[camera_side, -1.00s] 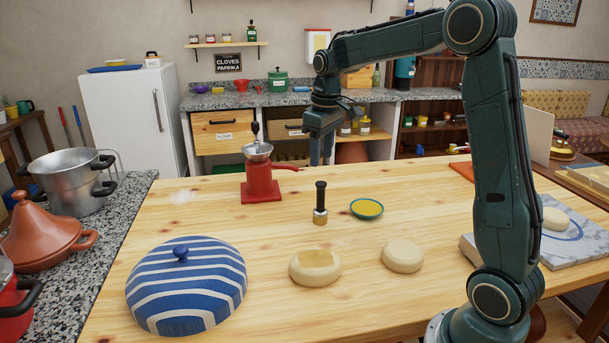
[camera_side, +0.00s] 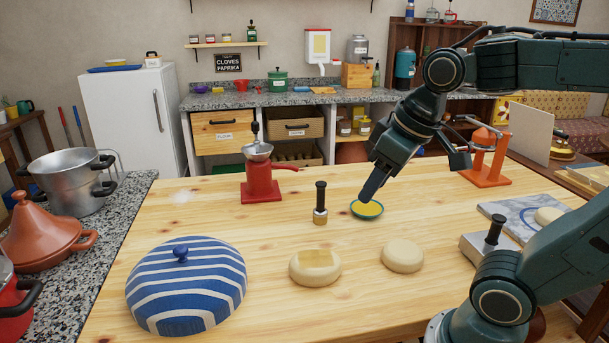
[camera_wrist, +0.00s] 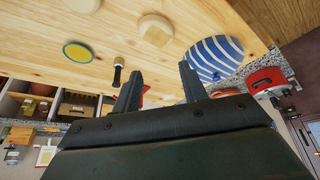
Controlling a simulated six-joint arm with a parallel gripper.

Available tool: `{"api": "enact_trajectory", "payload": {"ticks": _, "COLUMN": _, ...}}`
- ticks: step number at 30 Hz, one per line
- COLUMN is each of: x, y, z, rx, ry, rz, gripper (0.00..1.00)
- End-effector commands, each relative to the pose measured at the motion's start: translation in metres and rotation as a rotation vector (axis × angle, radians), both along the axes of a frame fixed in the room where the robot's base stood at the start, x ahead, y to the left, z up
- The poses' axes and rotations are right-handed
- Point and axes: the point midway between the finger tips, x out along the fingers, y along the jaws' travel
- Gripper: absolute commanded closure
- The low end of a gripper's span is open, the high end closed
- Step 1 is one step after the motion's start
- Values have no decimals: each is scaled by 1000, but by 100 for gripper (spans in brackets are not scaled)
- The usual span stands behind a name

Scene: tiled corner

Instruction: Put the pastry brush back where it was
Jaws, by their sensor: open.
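My gripper (camera_side: 414,183) is open and empty, tilted over the table right of the brush. One finger overlaps the dish in the side view; I cannot tell whether they touch. In the wrist view, the brush is beyond my left fingertip, not between the fingers (camera_wrist: 160,75).
Two dough rounds, one with a yellow patch (camera_side: 315,266) and one plain (camera_side: 403,255), lie in front. A red grinder (camera_side: 261,185) and a striped blue dome (camera_side: 187,285) stand left. An orange stand (camera_side: 486,160) and a black-handled object (camera_side: 495,236) are right. Free wood lies between.

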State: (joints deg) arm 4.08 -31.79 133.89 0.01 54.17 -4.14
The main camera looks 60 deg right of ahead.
Motion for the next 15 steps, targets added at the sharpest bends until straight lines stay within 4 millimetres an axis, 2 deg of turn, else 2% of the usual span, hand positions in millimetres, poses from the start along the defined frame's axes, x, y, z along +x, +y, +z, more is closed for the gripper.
{"api": "enact_trajectory", "payload": {"ticks": 1, "x": -11, "y": 4, "z": -3, "rx": 4, "ry": -20, "rz": 4, "gripper": 57}}
{"api": "enact_trajectory", "payload": {"ticks": 6, "x": -34, "y": 13, "z": -15, "rx": 20, "ry": -59, "rz": 6, "gripper": 57}}
{"api": "enact_trajectory", "payload": {"ticks": 15, "x": -45, "y": 16, "z": -23, "rx": 30, "ry": -79, "rz": 6, "gripper": 57}}
